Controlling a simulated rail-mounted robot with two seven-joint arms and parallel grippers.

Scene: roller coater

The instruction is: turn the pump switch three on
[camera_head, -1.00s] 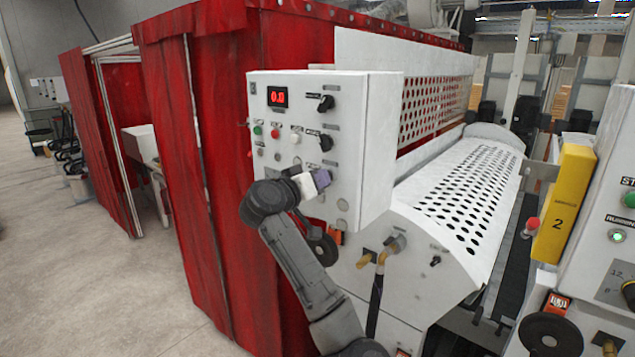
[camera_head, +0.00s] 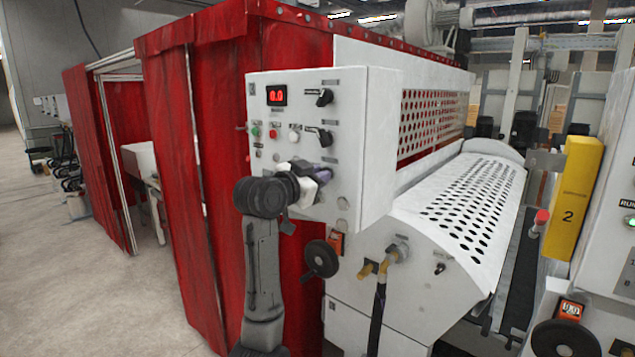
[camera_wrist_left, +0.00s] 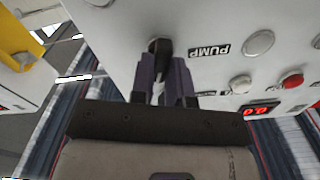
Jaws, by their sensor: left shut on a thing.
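My left gripper (camera_head: 322,174) is at the lower right part of the white control panel (camera_head: 362,140). In the left wrist view its purple fingers (camera_wrist_left: 163,80) are shut on a black switch knob (camera_wrist_left: 158,46). The knob sits beside an upside-down PUMP label (camera_wrist_left: 209,51). In the head view the gripper hides this knob. Two other black knobs show above it, an upper one (camera_head: 324,97) and a middle one (camera_head: 324,137). I cannot read a number for the held switch. My right gripper is not in view.
The panel also has a red display (camera_head: 277,95), a green button (camera_head: 256,131), a red button (camera_head: 273,133) and a white button (camera_head: 294,138). A black handwheel (camera_head: 320,258) and a hose fitting (camera_head: 395,253) are below. Red curtains (camera_head: 210,150) hang left. Open floor lies far left.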

